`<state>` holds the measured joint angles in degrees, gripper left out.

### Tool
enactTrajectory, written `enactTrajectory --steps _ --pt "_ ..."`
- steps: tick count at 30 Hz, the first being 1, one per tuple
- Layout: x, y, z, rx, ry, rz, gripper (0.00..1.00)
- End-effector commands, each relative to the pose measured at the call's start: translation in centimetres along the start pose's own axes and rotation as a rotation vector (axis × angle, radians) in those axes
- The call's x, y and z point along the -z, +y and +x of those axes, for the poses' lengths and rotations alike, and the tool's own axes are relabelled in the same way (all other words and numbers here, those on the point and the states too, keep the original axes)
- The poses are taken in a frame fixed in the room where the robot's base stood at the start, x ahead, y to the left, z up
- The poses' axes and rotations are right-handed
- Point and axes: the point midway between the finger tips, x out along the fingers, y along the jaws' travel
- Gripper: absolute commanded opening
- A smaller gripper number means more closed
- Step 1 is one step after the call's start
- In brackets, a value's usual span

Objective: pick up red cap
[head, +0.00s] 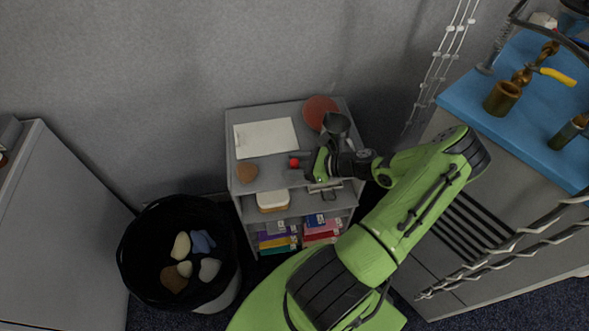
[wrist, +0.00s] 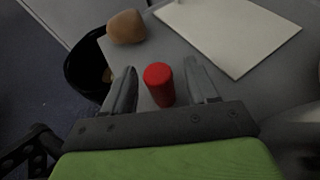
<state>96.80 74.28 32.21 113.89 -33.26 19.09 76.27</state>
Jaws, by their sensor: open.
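The red cap (wrist: 158,84) is a small red cylinder on the grey shelf top. In the wrist view it stands between the two open fingers of my gripper (wrist: 163,88), with a visible gap to the finger on each side. In the head view the red cap (head: 294,163) shows at the tip of my gripper (head: 303,164), near the front edge of the shelf top. My gripper holds nothing.
The grey shelf unit (head: 240,192) also bears a white sheet (head: 265,138), a brown rounded object (head: 247,172), a reddish round plate (head: 319,108) and a dark cup (head: 337,124). A black bin (head: 139,273) stands at left. A blue-topped bench (head: 530,115) is at right.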

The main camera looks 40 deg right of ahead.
Motion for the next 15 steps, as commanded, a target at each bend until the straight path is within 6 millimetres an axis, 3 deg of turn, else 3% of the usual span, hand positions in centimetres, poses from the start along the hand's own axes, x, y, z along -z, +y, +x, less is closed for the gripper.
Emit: enactTrajectory --steps 3,10,15 --pt "0.19 0.07 1.71 -0.002 -0.001 0.000 0.58" --pt "0.03 0.04 1.88 -0.001 0.001 0.000 0.58" --pt "0.03 0.04 1.85 -0.001 0.001 0.000 0.32"
